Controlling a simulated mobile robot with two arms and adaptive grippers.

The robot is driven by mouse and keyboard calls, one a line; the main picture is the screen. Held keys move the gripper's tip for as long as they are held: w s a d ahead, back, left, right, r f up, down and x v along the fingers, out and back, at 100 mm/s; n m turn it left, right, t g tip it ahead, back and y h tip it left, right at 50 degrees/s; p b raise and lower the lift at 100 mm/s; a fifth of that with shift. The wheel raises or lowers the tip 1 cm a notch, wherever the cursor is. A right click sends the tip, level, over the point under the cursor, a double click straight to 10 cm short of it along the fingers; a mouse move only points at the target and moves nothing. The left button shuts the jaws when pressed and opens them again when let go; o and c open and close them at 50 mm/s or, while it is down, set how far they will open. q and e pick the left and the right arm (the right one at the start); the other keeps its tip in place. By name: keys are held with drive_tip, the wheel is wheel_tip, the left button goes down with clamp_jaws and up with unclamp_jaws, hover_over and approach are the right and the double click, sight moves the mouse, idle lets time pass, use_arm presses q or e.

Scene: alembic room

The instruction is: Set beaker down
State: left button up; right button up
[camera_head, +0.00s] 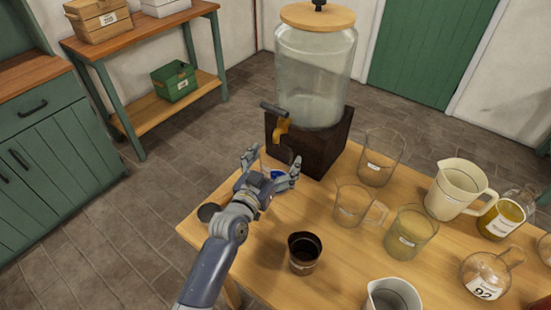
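My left gripper (272,167) is over the table's far left part, just in front of and below the dispenser's tap. Its two fingers are spread apart. Between them show a faint clear glass edge and a small patch of blue (277,174), perhaps a small beaker, mostly hidden by the hand. I cannot tell whether the fingers touch it or whether it rests on the table. Clear empty beakers stand on the table, one tall (379,158) and one with a handle (356,204). A yellowish glass beaker (411,232) stands nearer. My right gripper is out of view.
A glass dispenser (314,75) with an orange tap (281,129) stands on a dark block (322,150). A dark cup (304,253), cream jug (457,190) and labelled flask (486,275) occupy the wooden table (335,275). Some bare wood surrounds the dark cup.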

use_arm(q)
drive_tip(key=shift+r, duration=0.2)
drive_tip(key=shift+s+a+f, duration=0.15)
drive_tip(key=shift+s, duration=0.1)
drive_tip(key=v, duration=1.1)
drive_tip(key=shift+s+b, duration=0.25)
drive_tip(key=shift+b, duration=0.1)
